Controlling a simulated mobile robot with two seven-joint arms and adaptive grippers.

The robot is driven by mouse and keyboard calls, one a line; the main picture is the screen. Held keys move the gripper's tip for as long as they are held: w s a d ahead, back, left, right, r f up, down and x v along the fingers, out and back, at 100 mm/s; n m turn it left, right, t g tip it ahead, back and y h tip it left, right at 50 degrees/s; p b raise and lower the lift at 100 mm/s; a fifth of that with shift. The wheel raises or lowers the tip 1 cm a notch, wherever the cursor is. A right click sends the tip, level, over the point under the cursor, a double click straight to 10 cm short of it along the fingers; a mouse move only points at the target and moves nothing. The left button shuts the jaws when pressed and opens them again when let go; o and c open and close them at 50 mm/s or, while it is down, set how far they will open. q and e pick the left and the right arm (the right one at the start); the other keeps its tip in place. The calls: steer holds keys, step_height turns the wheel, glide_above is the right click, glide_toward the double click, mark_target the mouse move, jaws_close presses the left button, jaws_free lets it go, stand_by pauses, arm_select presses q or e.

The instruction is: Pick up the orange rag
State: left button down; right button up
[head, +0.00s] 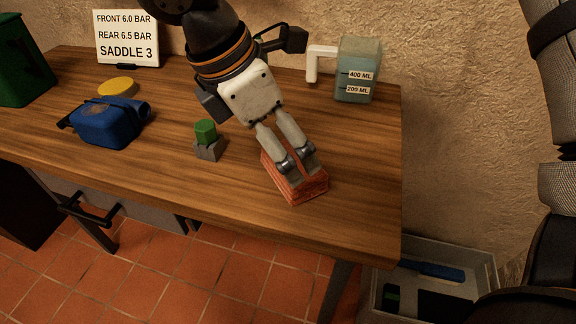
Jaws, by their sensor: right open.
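The orange rag (310,190) looks like a folded, reddish-orange block with layered sides. It lies near the front right edge of the wooden table (230,205). My right gripper (298,171) comes down from above with its fingers apart over the rag. The fingertips overlap the rag's top in the picture and hide part of it. I cannot tell whether they touch it. My left gripper is out of view.
A green block on a grey base (207,147) stands left of the rag. A blue pouch (105,125), yellow disc (117,87), sign (126,40) and measuring jug (357,70) stand farther off. A grey crate (450,250) is below the right edge.

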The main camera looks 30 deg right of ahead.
steer(key=x, duration=0.5)
steer(key=shift+s+d+f+b, duration=0.15)
steer(key=shift+b, duration=0.15)
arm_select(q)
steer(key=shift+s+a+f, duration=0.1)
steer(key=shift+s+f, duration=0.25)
arm_select(e)
steer(key=c, duration=1)
